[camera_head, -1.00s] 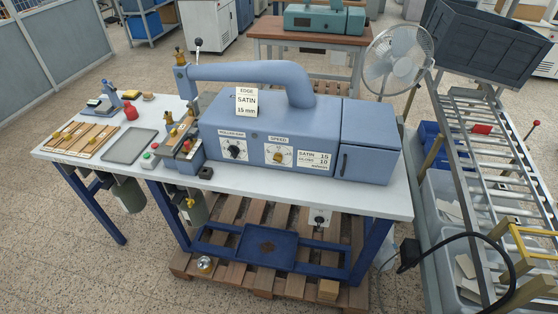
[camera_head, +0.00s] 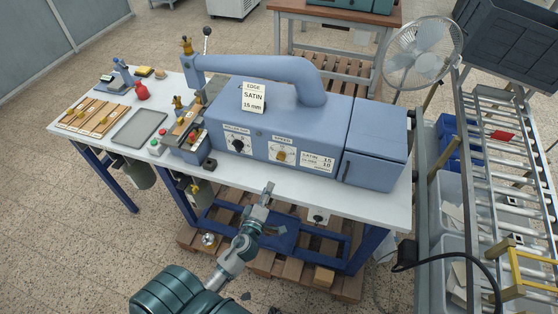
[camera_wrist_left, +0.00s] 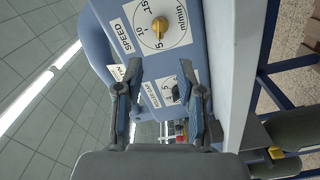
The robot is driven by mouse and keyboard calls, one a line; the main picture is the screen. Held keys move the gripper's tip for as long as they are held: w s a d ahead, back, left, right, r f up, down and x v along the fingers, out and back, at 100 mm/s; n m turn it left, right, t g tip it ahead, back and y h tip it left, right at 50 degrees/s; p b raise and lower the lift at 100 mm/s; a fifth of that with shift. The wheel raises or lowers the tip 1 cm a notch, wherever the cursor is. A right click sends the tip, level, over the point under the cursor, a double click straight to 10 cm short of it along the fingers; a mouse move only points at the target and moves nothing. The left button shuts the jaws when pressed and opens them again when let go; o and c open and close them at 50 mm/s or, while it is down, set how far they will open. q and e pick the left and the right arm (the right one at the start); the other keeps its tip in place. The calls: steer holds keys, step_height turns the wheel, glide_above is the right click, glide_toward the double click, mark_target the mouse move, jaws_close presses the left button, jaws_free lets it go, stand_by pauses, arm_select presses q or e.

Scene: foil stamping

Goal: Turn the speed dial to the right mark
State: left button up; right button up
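The speed dial (camera_head: 282,154) is a yellow knob on a white plate on the blue machine's front. In the left wrist view the dial (camera_wrist_left: 160,27) shows marks 5, 10 and 15 m/min, and its knob seems to point near the 5. My left gripper (camera_head: 269,196) is in front of the table edge, below the dial and apart from it. In the left wrist view its two fingers (camera_wrist_left: 160,78) are spread, with nothing between them. My right gripper is not in view.
A card (camera_head: 254,97) reads edge, satin, 15 mm. A plate (camera_head: 316,161) lists satin 15 and another line 10. The white tabletop (camera_head: 300,190) is bare before the dials. A conveyor (camera_head: 490,150) stands at right.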

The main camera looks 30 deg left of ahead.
mark_target(280, 160)
arm_select(q)
steer(key=p+x, duration=0.3)
steer(key=x, duration=1)
steer(key=shift+w+a+f, duration=0.15)
steer(key=shift+w+a, duration=0.1)
steer(key=shift+w, duration=0.05)
jaws_close()
